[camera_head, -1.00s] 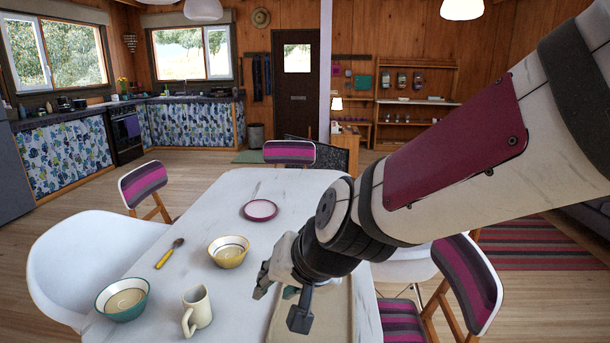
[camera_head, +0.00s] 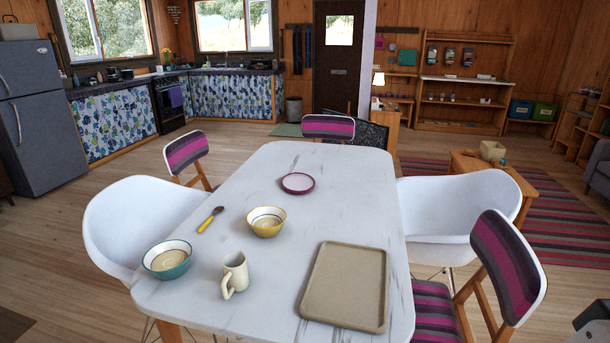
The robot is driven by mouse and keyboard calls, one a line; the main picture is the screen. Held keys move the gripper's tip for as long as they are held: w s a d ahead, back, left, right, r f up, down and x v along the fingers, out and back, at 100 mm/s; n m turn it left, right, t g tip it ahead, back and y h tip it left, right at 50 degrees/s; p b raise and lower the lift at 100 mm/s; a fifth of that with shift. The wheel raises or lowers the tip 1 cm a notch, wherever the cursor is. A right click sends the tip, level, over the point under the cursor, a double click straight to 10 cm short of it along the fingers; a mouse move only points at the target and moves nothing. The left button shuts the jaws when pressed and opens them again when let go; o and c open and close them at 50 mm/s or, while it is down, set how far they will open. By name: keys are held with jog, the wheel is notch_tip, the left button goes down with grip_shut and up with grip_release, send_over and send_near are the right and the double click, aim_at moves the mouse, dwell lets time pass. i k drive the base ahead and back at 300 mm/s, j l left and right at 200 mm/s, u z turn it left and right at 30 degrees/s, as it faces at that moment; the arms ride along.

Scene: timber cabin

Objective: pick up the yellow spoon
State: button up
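The yellow spoon (camera_head: 209,220) lies on the left side of the white table (camera_head: 298,222). Its yellow handle points toward the front left and its dark bowl end toward the back right. It lies between the teal bowl (camera_head: 167,260) and the yellow bowl (camera_head: 266,222), touching neither.
A cream mug (camera_head: 235,273) stands in front of the yellow bowl. An empty beige tray (camera_head: 345,287) lies at the front right. A pink-rimmed plate (camera_head: 297,183) lies farther back. White chairs (camera_head: 140,225) and striped chairs (camera_head: 500,265) surround the table.

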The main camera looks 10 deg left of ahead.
aim_at(219, 208)
jog(key=u, duration=1.2)
